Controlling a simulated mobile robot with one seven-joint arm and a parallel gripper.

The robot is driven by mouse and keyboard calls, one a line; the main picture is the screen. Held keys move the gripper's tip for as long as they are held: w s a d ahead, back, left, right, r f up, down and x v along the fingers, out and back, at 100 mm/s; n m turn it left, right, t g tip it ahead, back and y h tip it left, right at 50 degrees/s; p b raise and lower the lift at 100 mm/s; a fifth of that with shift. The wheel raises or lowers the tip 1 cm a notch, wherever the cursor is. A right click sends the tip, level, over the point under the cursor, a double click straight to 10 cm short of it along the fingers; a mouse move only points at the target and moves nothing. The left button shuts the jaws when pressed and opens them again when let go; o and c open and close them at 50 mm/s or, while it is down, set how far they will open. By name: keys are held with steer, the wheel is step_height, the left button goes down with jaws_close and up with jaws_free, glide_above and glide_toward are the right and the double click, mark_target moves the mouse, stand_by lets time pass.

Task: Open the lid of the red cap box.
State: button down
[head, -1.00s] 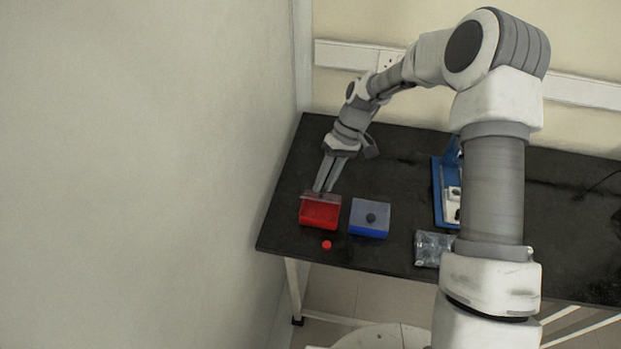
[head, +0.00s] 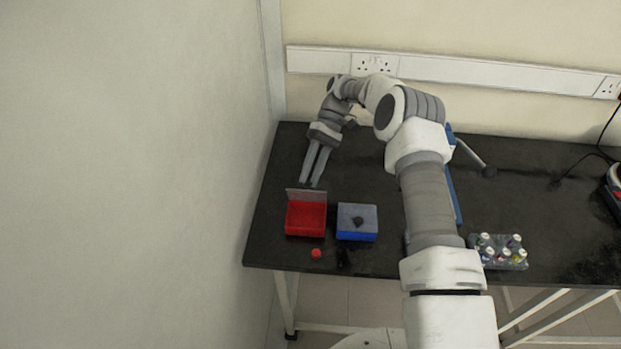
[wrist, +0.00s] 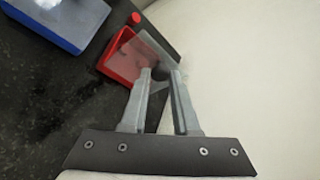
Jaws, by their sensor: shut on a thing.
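The red cap box (head: 306,220) stands at the left of the black bench with its red inside showing. Its clear grey lid (head: 306,195) stands about upright along the back edge. My gripper (head: 311,184) is behind the lid, fingers pointing down at it. In the wrist view, my gripper (wrist: 160,72) has its fingertips at the lid (wrist: 153,50), shut on what looks like its dark knob. The red box (wrist: 118,62) lies just beyond the lid. The grip itself is partly hidden by the lid in the head view.
A blue box (head: 357,235) with a closed grey lid stands right of the red box. A small red cap (head: 316,253) lies in front. A rack of bottles (head: 500,252) is further right. The wall is close on the left.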

steer(key=shift+w+g, duration=0.2)
steer(key=shift+g, duration=0.2)
steer(key=c, duration=0.7)
jaws_free()
steer(key=shift+o, duration=0.2)
steer(key=s+d+r, duration=0.3)
steer(key=d+r, duration=0.8)
steer(key=shift+d+b, duration=0.15)
steer(key=shift+b, duration=0.2)
